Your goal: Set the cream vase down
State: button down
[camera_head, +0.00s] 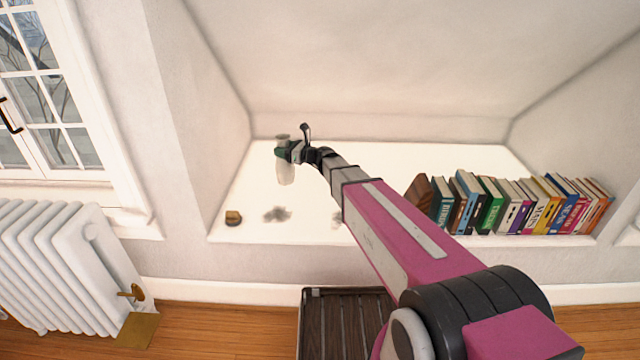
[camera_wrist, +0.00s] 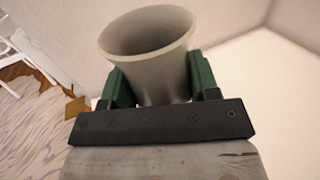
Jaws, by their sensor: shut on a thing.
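The cream vase (camera_head: 286,172) is in my gripper (camera_head: 289,151) in the head view, over the left part of the white ledge (camera_head: 400,160). The vase hangs upright, its body showing below the fingers. In the wrist view the flared, open mouth of the vase (camera_wrist: 147,35) stands between the two green fingers of my gripper (camera_wrist: 158,80), which are shut on it at both sides. Its lower part is hidden there by the gripper body. I cannot tell whether its base touches the ledge.
Several upright books (camera_head: 520,204) fill the ledge's right side. A small brown object (camera_head: 233,217) sits near the front left edge. Dark smudges (camera_head: 277,214) show on the ledge below the vase. A white radiator (camera_head: 65,265) and a dark slatted bench (camera_head: 345,320) stand below.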

jog(key=w+d+f, duration=0.7)
jog(key=d+f, duration=0.2)
jog(key=f, duration=0.2)
jog(key=shift+w+d, duration=0.2)
jog(key=shift+d, duration=0.15)
jog(key=shift+f, duration=0.15)
jog(key=shift+c, duration=2.1)
grip_release()
jog(key=shift+o, duration=0.3)
